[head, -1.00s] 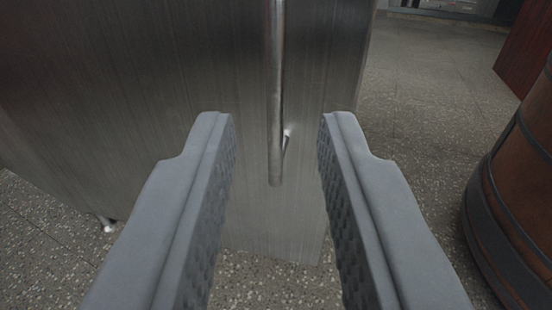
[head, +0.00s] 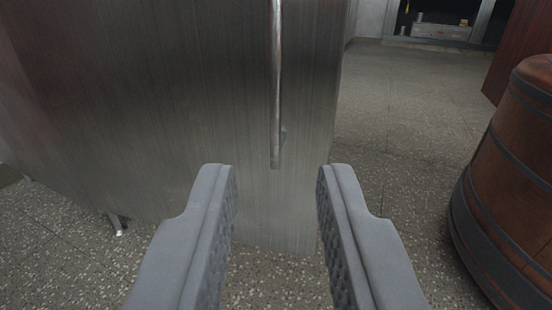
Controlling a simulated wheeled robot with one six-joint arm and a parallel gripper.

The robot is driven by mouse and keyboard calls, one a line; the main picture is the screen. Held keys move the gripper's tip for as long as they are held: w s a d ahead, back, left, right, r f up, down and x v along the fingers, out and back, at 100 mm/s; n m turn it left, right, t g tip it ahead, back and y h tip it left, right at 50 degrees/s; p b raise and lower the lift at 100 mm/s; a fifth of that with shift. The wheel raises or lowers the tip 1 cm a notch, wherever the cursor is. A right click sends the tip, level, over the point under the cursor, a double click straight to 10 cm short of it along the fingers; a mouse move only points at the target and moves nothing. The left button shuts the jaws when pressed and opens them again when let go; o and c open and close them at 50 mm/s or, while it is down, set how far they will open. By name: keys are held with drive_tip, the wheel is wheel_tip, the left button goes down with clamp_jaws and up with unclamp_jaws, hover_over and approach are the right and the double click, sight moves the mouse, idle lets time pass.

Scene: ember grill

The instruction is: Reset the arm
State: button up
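My gripper (head: 276,172) is open and empty, with its two grey padded fingers low in the middle of the head view. The vertical metal handle (head: 276,90) of a brushed steel door (head: 308,130) shows above and between the fingertips. The fingers do not close on the handle. The handle's lower end stops near the level of the fingertips. The handle's upper end is cut off by the top of the picture.
A wooden barrel (head: 515,190) with dark bands stands at the right. A dark red panel (head: 520,45) is behind it. Speckled floor (head: 390,140) lies clear between the steel door and the barrel. A short metal leg (head: 117,225) shows under the steel body at left.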

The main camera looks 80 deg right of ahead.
drive_tip(key=w+d+r+t+y, duration=0.25)
drive_tip(key=w+r, duration=0.25)
drive_tip(key=r, duration=0.3)
drive_tip(key=w+d+r+n+t+y, duration=0.1)
drive_tip(key=w+d+r+t, duration=0.2)
drive_tip(key=r, duration=0.6)
drive_tip(key=w+d+r+t+y, duration=0.2)
drive_tip(key=w+d+r, duration=0.1)
drive_tip(key=w+r, duration=0.4)
drive_tip(key=s+d+r+n+t+y, duration=0.2)
drive_tip(key=d+r+t+y, duration=0.15)
drive_tip(key=r, duration=0.95)
drive_tip(key=s+d+r+n+t+y, duration=0.1)
drive_tip(key=d+r+t+y, duration=0.3)
drive_tip(key=r, duration=1)
drive_tip(key=s+d+r+n+t+y, duration=0.15)
drive_tip(key=s+d+r+n, duration=0.25)
drive_tip(key=s+r, duration=0.45)
drive_tip(key=s+d+r+n+y, duration=0.3)
drive_tip(key=s+d+r, duration=0.1)
drive_tip(key=s+r, duration=0.5)
drive_tip(key=s+d+n, duration=0.2)
drive_tip(key=s+d, duration=0.1)
drive_tip(key=s, duration=0.8)
drive_tip(key=s+d+f+n+g, duration=0.1)
drive_tip(key=s+d+n, duration=0.2)
drive_tip(key=s, duration=0.9)
drive_tip(key=shift+s+f+n, duration=0.3)
